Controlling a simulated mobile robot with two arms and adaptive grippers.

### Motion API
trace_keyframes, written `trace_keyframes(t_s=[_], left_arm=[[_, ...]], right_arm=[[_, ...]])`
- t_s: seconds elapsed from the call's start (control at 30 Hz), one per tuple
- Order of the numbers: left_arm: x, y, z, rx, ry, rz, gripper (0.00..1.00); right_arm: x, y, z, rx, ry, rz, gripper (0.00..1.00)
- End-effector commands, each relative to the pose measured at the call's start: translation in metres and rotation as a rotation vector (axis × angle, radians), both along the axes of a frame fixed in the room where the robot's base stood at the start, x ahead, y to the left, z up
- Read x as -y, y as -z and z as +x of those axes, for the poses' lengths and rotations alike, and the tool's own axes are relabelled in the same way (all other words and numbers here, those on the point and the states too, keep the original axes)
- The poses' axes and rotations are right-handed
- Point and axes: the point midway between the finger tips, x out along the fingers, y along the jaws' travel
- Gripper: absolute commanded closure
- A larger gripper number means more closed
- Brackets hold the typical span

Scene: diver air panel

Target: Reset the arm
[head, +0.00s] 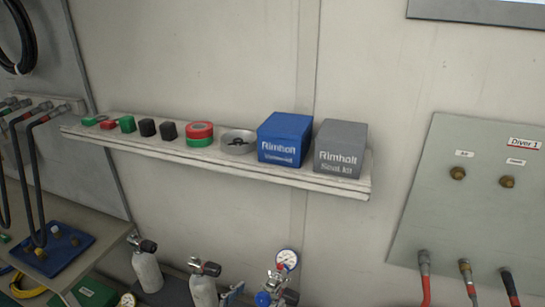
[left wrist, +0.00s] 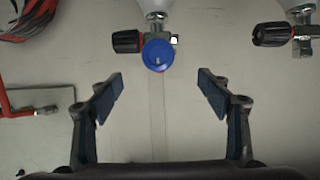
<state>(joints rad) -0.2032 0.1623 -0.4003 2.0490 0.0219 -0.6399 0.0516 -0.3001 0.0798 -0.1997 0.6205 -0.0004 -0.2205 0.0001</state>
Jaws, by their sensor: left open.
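My left gripper (left wrist: 160,88) is open and empty in the left wrist view, its two blue-grey fingers spread wide. A blue round cap (left wrist: 158,54) on a cylinder valve shows ahead, between the fingertips in the picture and apart from both. In the head view a small blue part at the bottom edge looks like a fingertip of my left gripper (head: 233,292), beside the valve with the blue cap (head: 263,298). The rest of that arm is out of the picture. My right gripper is in neither view.
A wall shelf (head: 340,188) holds a blue box (head: 285,138), a grey box (head: 340,148), tape rolls and small blocks. Gas cylinders (head: 148,270) with black-knobbed valves stand below. A grey panel (head: 470,215) with hoses is at right. A blue tray (head: 58,262) lies at left.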

Motion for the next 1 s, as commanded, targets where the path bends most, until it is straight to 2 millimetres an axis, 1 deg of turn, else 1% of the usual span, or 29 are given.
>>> trace_keyframes(t_s=[0.07,0.17,0.2,0.27,0.3,0.4,0.6,0.77,0.8,0.83,1.0], left_arm=[[-0.010,0.008,-0.010,-0.048,-0.018,0.016,0.29],[-0.037,0.028,-0.038,-0.172,-0.062,0.061,0.29],[-0.049,0.037,-0.054,-0.234,-0.082,0.082,0.29],[-0.067,0.048,-0.077,-0.321,-0.109,0.113,0.29],[-0.078,0.054,-0.092,-0.372,-0.126,0.133,0.29],[-0.101,0.065,-0.126,-0.486,-0.158,0.171,0.29],[-0.135,0.074,-0.186,-0.669,-0.208,0.231,0.29],[-0.156,0.075,-0.231,-0.795,-0.241,0.269,0.29],[-0.160,0.078,-0.239,-0.820,-0.246,0.276,0.29],[-0.158,0.090,-0.234,-0.819,-0.242,0.277,0.29],[-0.156,0.135,-0.225,-0.832,-0.239,0.279,0.29]], right_arm=[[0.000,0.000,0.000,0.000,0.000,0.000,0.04],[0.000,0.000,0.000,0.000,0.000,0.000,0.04],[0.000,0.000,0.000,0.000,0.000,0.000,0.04],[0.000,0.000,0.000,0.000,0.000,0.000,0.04],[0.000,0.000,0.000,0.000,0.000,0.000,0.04],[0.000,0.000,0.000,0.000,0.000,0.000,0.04],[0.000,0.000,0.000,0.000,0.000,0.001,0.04],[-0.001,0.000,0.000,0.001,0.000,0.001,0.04],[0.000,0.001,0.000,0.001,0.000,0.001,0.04],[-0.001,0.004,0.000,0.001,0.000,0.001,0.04],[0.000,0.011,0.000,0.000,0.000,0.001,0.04]])
